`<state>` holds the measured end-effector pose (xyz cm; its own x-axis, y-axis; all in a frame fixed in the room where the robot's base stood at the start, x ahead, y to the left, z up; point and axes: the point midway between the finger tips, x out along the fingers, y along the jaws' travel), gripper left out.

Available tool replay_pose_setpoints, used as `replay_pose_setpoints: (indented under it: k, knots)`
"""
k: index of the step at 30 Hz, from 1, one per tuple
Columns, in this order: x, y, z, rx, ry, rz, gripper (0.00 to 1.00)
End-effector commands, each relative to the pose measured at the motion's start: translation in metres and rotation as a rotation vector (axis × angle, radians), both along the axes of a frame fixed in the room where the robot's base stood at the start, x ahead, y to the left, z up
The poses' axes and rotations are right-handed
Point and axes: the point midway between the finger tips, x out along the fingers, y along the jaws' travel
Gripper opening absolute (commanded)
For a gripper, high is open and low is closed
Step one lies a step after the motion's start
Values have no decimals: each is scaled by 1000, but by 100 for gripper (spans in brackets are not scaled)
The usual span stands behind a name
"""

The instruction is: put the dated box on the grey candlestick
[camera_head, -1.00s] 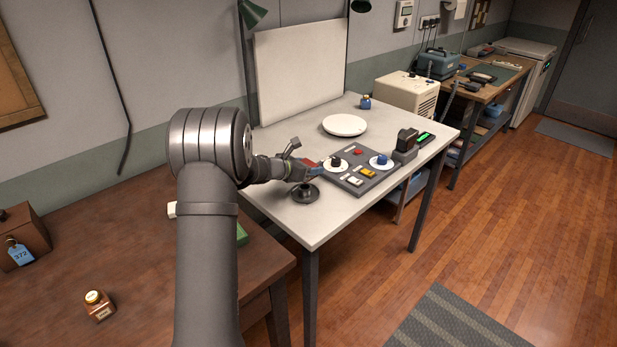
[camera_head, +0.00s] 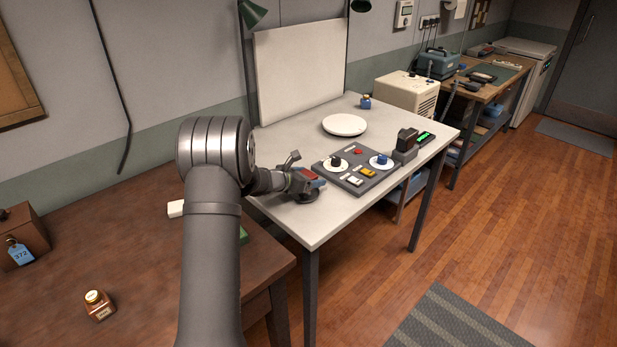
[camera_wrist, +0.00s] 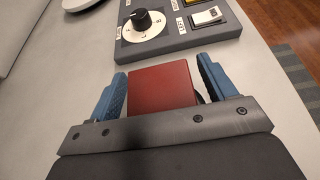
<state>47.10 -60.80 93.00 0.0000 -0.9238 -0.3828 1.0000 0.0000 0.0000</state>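A small red box (camera_wrist: 163,85) sits between the two blue fingers of my gripper (camera_wrist: 162,75) in the wrist view. Its left side lies close to the left finger. A narrow gap shows by the right finger, and I cannot tell whether the fingers press on it. No date is legible on the box. It also shows in the head view (camera_head: 309,174) at my gripper (camera_head: 312,178). The grey candlestick (camera_head: 306,197) is right below, near the white table's front left edge, mostly hidden by the gripper. Contact between box and candlestick cannot be made out.
A grey control panel (camera_head: 353,187) with knobs and switches stands just right of the gripper on the white table (camera_head: 297,223). A white round plate (camera_head: 344,125) lies behind it. A brown table (camera_head: 140,270) at left holds a small jar (camera_head: 98,304) and a tagged brown box (camera_head: 30,230).

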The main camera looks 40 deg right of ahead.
Motion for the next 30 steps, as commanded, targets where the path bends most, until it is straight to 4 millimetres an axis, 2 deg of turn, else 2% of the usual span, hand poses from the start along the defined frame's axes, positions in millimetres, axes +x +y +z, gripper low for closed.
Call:
replay_pose_setpoints:
  k: [5,8,21,25,30]
  knots:
    - [0,0,3,0,-1,0,77]
    - [1,8,7,0,0,1,77]
    - [1,90,41,0,-1,2,77]
    - [1,104,46,0,-1,2,77]
    - [0,111,49,0,0,0,77]
